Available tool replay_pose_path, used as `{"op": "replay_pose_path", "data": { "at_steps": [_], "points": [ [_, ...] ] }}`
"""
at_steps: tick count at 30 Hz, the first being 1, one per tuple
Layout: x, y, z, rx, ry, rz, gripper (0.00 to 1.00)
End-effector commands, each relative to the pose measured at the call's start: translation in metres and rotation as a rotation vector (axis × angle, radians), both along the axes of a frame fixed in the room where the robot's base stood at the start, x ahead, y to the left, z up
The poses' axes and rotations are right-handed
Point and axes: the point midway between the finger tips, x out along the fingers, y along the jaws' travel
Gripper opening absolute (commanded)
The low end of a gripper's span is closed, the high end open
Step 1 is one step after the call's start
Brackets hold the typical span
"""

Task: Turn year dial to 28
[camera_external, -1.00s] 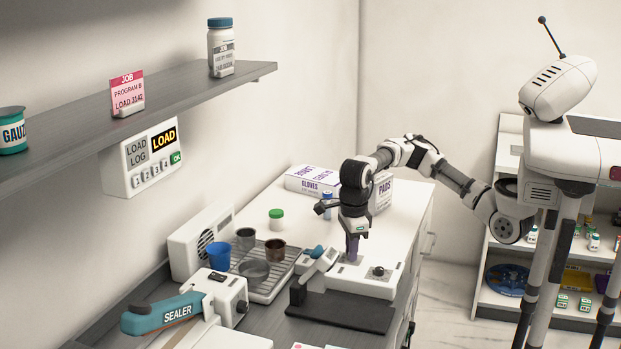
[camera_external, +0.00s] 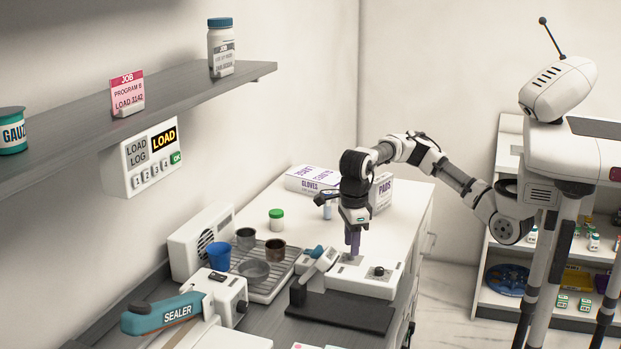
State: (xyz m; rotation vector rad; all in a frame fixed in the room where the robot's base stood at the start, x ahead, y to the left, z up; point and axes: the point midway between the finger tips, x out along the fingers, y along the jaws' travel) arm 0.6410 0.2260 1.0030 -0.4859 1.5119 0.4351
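My gripper (camera_external: 352,243) points straight down over the white device (camera_external: 366,277) with dials on the counter. Its fingers are just above or at a grey plate on the left part of the device's top, where a dial may be hidden by them. A dark round knob (camera_external: 379,271) shows on the right part of the same device, apart from my gripper. No dial numbers can be read. I cannot tell whether the fingers are open or shut, or touch a dial.
A dark flat plate (camera_external: 342,311) lies in front of the device. A sealer (camera_external: 165,313) stands at the lower left, with a drying tray (camera_external: 262,289) and cups behind it. Boxes (camera_external: 312,179) and a green-lidded jar (camera_external: 276,220) stand at the back.

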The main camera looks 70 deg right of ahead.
Motion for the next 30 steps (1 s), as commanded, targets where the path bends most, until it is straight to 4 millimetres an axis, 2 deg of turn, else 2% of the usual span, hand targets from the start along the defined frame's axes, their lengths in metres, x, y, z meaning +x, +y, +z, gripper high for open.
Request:
{"op": "replay_pose_path", "data": {
  "at_steps": [9, 15, 21, 30],
  "points": [
    [-0.001, 0.003, 0.074, 0.002, -0.005, -0.001, 0.39],
    [-0.002, 0.003, 0.104, 0.001, -0.003, -0.001, 0.39],
    [-0.003, 0.004, 0.115, 0.001, 0.0, 0.001, 0.39],
    [-0.002, 0.003, 0.115, 0.001, -0.001, 0.001, 0.39]
  ]
}}
